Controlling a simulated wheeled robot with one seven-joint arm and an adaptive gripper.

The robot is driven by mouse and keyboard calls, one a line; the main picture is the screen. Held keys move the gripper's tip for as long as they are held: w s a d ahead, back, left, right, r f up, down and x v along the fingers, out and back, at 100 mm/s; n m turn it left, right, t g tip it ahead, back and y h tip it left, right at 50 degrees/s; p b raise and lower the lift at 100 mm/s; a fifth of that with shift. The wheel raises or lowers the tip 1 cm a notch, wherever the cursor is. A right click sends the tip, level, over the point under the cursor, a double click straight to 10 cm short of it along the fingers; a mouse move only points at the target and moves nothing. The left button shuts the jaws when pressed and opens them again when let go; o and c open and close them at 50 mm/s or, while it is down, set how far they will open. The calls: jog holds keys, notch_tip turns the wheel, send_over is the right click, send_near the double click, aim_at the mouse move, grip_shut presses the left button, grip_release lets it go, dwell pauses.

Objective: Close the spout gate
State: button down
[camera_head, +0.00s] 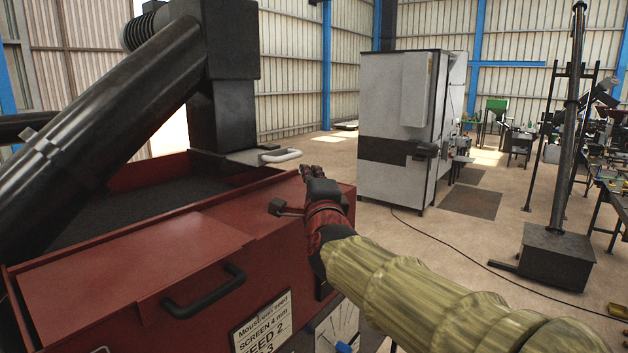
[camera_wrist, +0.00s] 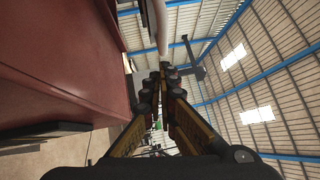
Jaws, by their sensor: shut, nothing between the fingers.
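The spout gate (camera_head: 242,158) is a flat grey plate at the bottom of the black square spout (camera_head: 222,110). It sticks out to the right from under the spout, above the red hopper. Its pale bar handle (camera_head: 281,156) is at the plate's right end; a pale bar, seemingly this handle, also shows at the top middle of the wrist view (camera_wrist: 160,25). My gripper (camera_head: 306,170) is shut and empty, just right of and slightly below the handle in the head view. In the wrist view its fingertips (camera_wrist: 165,72) meet just short of the pale bar; I cannot tell whether they touch it.
The red hopper (camera_head: 120,275) with a black lid handle (camera_head: 205,291) fills the lower left. A thick black tube (camera_head: 100,130) slants across it. A grey cabinet (camera_head: 400,125) stands behind. A black post on a box base (camera_head: 556,258) is at the right. Floor between is mostly clear.

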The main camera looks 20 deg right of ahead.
jog(key=w+a+p, duration=0.1)
jog(key=w+a, duration=0.1)
jog(key=w, duration=0.1)
jog(key=shift+a+r+p, duration=0.15)
jog(key=shift+r+p, duration=0.25)
